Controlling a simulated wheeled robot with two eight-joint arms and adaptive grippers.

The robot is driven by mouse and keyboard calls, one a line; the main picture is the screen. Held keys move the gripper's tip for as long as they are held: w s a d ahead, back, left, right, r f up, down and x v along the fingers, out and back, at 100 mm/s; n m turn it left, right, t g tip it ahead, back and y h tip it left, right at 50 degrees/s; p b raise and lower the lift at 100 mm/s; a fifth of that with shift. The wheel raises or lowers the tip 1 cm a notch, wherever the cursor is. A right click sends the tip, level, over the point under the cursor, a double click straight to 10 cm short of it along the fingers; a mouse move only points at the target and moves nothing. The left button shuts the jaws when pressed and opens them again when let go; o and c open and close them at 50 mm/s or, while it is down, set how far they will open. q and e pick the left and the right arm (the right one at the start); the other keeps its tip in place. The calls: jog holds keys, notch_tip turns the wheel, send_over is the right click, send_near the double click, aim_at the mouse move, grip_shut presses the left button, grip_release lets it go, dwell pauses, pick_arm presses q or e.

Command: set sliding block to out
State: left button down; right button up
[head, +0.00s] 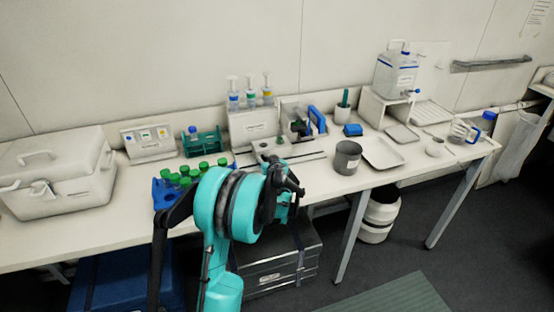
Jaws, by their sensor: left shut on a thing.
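A low pale sliding block (270,148) with small dark knobs sits near the middle of the bench, by a thin dark rail (307,157). My left gripper (284,178) is in front of it, at the front edge of the bench. The gripper is small and dark in this view and is shut on what appears to be the sliding block. My own wrist and teal arm hide part of the rail and the place of contact. My right gripper is not in view.
A blue rack with green-capped tubes (187,177) stands close left of my arm. A grey beaker (347,157) and a pale tray (383,153) lie to the right. Bottles (250,92) stand on a box behind. A metal case (275,265) is under the bench.

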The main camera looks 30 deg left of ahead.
pick_arm(q)
jog(key=s+a, duration=0.4)
jog(key=shift+s, duration=0.35)
jog(key=c, duration=1.5)
grip_release()
jog(key=shift+o, duration=0.8)
jog(key=shift+s+a, duration=0.1)
jog(key=shift+a, duration=0.05)
jog(key=shift+s+d+r, duration=0.1)
jog(key=shift+d, duration=0.25)
jog(key=v, duration=1.1)
jog(key=shift+s, duration=0.2)
